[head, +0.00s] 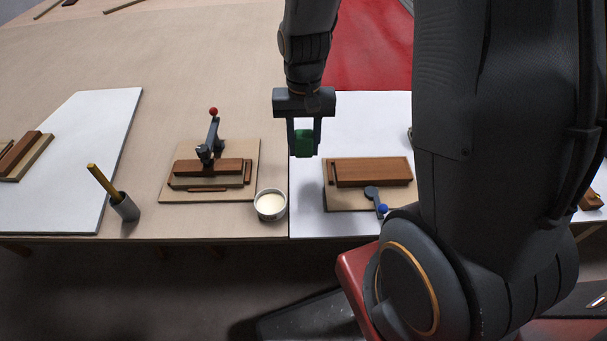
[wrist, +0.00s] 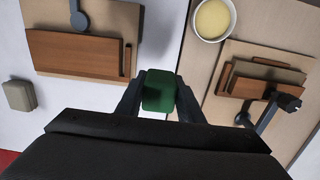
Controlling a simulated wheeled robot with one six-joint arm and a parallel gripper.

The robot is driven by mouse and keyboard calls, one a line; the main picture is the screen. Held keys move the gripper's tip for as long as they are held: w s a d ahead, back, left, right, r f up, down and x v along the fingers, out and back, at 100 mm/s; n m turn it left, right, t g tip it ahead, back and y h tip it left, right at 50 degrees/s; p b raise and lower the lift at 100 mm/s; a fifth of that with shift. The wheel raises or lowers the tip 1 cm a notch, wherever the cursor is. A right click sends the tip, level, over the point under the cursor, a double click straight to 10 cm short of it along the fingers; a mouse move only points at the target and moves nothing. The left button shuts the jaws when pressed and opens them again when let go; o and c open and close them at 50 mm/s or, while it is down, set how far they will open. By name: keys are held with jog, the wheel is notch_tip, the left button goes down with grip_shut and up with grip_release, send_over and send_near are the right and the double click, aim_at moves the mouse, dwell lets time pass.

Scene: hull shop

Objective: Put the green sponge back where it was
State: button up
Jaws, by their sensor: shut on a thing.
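My gripper (head: 304,148) is shut on the green sponge (head: 303,141) and holds it above the table, near the left edge of the white board on the right. In the wrist view the green sponge (wrist: 158,91) sits between the two fingers of my gripper (wrist: 159,97). Nothing else touches the sponge in either view. I cannot see a mark showing where the sponge was.
A wooden fixture with a blue-knobbed lever (head: 345,170) stands right, and one with a red-knobbed lever (head: 213,168) left. A white bowl (head: 271,215) stands between them. A grey-green block (wrist: 19,96) lies on the white board (head: 308,222). A cup (head: 125,208) holds a stick.

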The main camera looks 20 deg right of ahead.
aim_at(305, 137)
notch_tip(305, 137, down, 9)
jog(key=shift+r+p, duration=0.1)
jog(key=shift+p, duration=0.4)
jog(key=shift+f, duration=0.2)
jog(key=o, duration=0.7)
notch_tip(305, 137, up, 12)
jog(key=shift+w+b, duration=0.1)
jog(key=shift+b, duration=0.65)
jog(key=shift+s+r, duration=0.25)
jog(key=s+n, duration=0.1)
jog(key=s, duration=0.2)
jog(key=s+r+n, duration=0.1)
jog(key=s, duration=0.1)
jog(key=s+r+n, duration=0.1)
jog(key=s, duration=0.2)
jog(key=shift+s+d+r+n+t, duration=0.1)
jog(key=shift+s+r+n+t, duration=0.1)
jog(key=shift+s+n+t, duration=0.15)
